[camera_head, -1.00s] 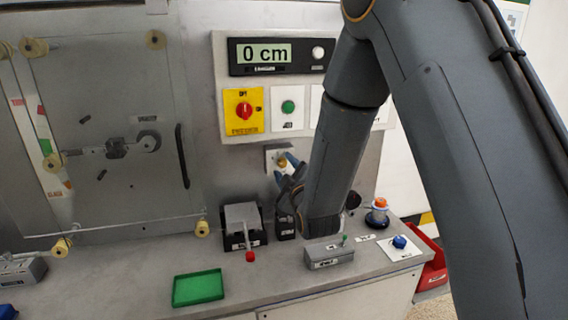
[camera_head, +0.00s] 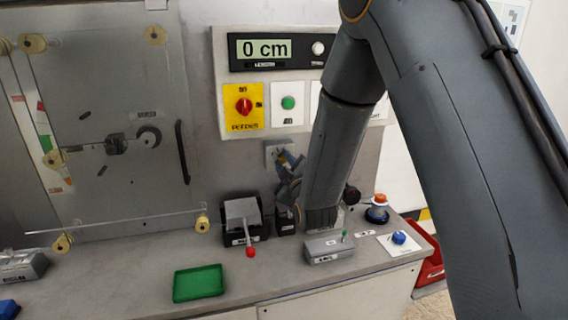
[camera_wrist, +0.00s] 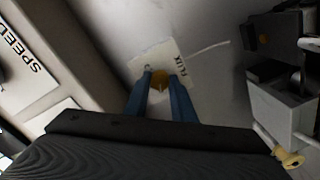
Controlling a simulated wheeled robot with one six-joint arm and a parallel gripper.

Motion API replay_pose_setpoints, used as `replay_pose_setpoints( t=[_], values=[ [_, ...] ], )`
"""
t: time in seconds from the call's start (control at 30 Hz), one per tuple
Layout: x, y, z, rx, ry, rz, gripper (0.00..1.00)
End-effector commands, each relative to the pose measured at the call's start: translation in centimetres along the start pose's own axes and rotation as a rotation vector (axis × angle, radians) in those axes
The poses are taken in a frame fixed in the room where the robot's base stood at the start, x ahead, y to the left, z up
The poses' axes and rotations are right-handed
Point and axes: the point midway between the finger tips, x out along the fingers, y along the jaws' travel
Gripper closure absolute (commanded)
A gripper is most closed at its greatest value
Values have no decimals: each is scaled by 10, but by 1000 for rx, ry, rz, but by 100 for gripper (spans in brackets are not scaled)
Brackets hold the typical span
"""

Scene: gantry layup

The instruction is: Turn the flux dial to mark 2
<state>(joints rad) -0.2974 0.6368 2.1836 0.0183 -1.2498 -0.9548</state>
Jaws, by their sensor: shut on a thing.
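The flux dial (camera_wrist: 157,79) is a small brass-yellow knob on a pale plate (camera_wrist: 150,57) lettered FLUX, fixed to the grey wall panel. In the wrist view my gripper (camera_wrist: 161,77) has its two blue fingers on either side of the dial, shut on it. In the head view my gripper (camera_head: 289,162) is at the same small plate (camera_head: 271,153), below the control panel, and covers most of the dial. I cannot read any marks around the dial or tell which one it points to.
A control panel above holds a display (camera_head: 264,50) reading 0 cm, a red rotary switch (camera_head: 244,106) and a green button (camera_head: 288,103). On the bench below stand a red-handled lever box (camera_head: 242,213), a small grey switch box (camera_head: 328,248) and a green tray (camera_head: 199,283).

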Motion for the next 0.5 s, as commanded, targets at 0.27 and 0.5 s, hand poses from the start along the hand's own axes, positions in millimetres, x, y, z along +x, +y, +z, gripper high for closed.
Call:
replay_pose_setpoints(
  t=[0.27, 0.5],
  values=[
    [0, -1, 1, 159, 1, 1, 99],
    [0, -2, 2, 379, 1, 1, 99]
  ],
)
